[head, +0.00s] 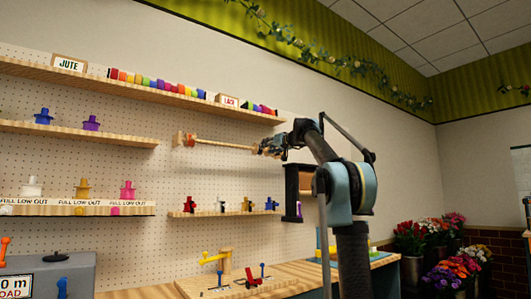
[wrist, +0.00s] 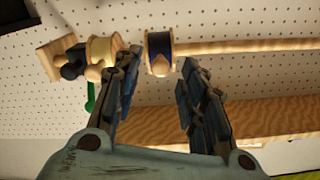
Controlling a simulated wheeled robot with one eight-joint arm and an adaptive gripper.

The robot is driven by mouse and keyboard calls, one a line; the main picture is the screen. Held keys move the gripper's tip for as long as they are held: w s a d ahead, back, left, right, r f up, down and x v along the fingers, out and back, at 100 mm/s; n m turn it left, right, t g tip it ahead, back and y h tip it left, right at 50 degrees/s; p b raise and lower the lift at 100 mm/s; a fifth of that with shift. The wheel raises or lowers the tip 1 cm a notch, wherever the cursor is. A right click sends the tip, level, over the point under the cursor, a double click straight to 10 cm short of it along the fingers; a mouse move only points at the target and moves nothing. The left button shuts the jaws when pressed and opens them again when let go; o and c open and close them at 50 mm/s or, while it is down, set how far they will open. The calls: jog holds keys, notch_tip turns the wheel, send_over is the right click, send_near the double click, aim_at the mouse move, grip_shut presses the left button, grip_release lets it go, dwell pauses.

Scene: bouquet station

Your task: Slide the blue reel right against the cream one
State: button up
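In the wrist view, the blue reel (wrist: 158,52) is a dark blue band between pale wooden rims, on a wooden rod (wrist: 250,46). The cream reel (wrist: 100,50) is to its left, next to a wooden end block (wrist: 61,56). A gap separates the reels. My gripper (wrist: 160,62) is open, with one finger on either side of the blue reel. The left finger's tip is in the gap and overlaps the cream reel's edge; I cannot tell if it touches. In the head view my gripper (head: 272,146) is at the rod's right end and hides both reels.
The rod (head: 225,144) runs in front of a pegboard wall, its left end at a wooden fitting (head: 188,140). A long shelf (head: 150,92) with ribbon rolls is above. A small shelf (head: 222,212) with several coloured pieces is below. A wooden workbench (head: 290,274) is lower down.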

jog(key=v, duration=0.8)
jog(key=shift+s+d, duration=0.15)
jog(key=shift+s, duration=0.05)
